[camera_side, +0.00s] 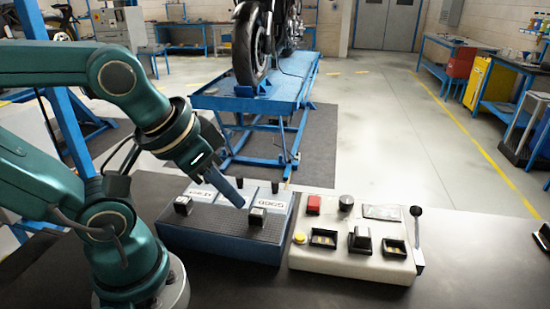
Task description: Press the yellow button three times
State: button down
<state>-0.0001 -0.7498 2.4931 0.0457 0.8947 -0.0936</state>
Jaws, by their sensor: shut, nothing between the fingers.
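The yellow button (300,238) is small and round, at the front left corner of the beige control box (330,262). My gripper (238,201) is shut and empty. It points down and to the right over the blue box with the dark top, which stands left of the beige box. In the picture its tip is to the upper left of the yellow button and apart from it. Whether the tip touches anything on the blue box cannot be told from this view.
The blue box (215,243) carries black switches and white labels. The beige box also has a red button (313,205), a black knob (346,203), rocker switches and a lever (417,235) on its right side.

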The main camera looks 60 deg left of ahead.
jog(key=w+a+y, duration=0.2)
jog(key=a, duration=0.1)
jog(key=m+t, duration=0.3)
jog(key=m, duration=0.2)
send_over(300, 238)
jog(key=shift+s+a+f+m+y, duration=0.15)
jog(key=shift+s+m+y, duration=0.15)
jog(key=shift+s+y, duration=0.15)
jog(key=shift+f, duration=4.4)
jog(key=shift+f, duration=0.2)
jog(key=shift+f, duration=0.2)
